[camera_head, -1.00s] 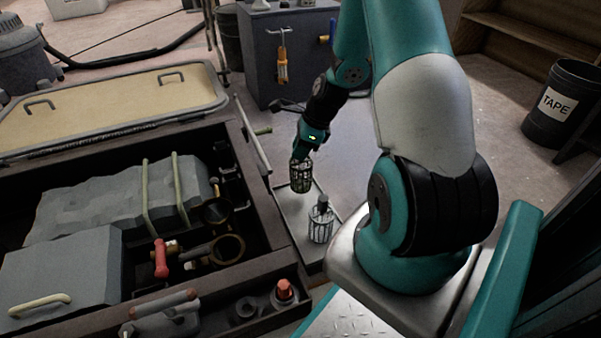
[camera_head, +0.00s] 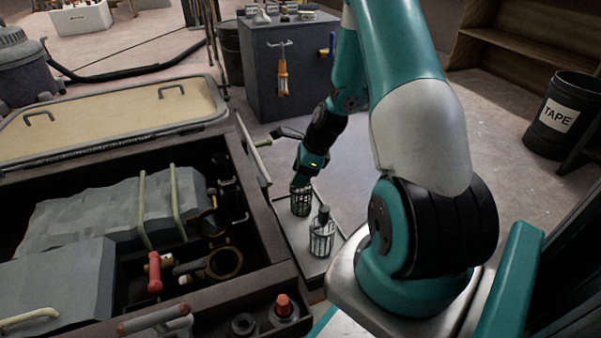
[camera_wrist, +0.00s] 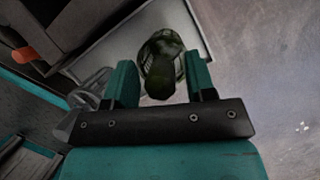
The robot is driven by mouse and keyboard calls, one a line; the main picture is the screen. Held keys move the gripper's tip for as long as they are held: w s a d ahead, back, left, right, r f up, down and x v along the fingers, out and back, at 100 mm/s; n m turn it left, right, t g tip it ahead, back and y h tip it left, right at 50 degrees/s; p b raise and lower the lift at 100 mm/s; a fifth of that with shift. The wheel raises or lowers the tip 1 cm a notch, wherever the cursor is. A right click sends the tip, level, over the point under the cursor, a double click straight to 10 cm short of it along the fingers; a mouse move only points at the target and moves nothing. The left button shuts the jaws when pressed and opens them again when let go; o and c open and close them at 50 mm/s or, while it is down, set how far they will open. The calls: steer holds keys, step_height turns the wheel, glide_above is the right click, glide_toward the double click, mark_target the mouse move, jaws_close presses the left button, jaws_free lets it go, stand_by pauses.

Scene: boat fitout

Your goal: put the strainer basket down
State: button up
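A dark, greenish strainer basket (camera_head: 300,204) stands on a grey tray (camera_head: 316,267) beside the open hatch. My gripper (camera_head: 302,182) is directly above it, at its top. In the wrist view, the basket (camera_wrist: 162,50) and its dark top knob sit between the two teal fingers of my gripper (camera_wrist: 160,64). The fingers are apart, with a gap showing on each side of the knob. A second, cleaner grey strainer basket (camera_head: 321,236) with a dark top stands upright on the same tray, nearer the robot. The underside of the greenish basket is hidden.
The open hatch compartment left of the tray holds a red-handled valve (camera_head: 154,271) and a brass ring (camera_head: 225,263). A grey cabinet (camera_head: 285,75) stands behind. A black TAPE bin (camera_head: 562,118) is at the right. Floor right of the tray is clear.

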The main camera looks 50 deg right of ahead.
steer(key=p+v, duration=0.9)
steer(key=v, duration=0.3)
steer(key=w+a+r+n, duration=0.3)
steer(key=a+r+n, duration=0.55)
steer(key=a, duration=0.25)
steer(key=s+a+r+n+g+y, duration=0.1)
steer(key=a+r+n, duration=0.3)
steer(key=a+n, duration=0.15)
steer(key=s+a+r+n+g, duration=0.1)
steer(key=s+a+r+n, duration=0.1)
steer(key=a+r+n, duration=0.4)
steer(key=s+a+r+n+g, duration=0.1)
steer(key=s+a+r+n, duration=0.4)
steer(key=s+a+n, duration=0.8)
steer(key=shift+s+r+n+b, duration=0.25)
steer(key=shift+s+n, duration=0.35)
steer(key=shift+n, duration=0.3)
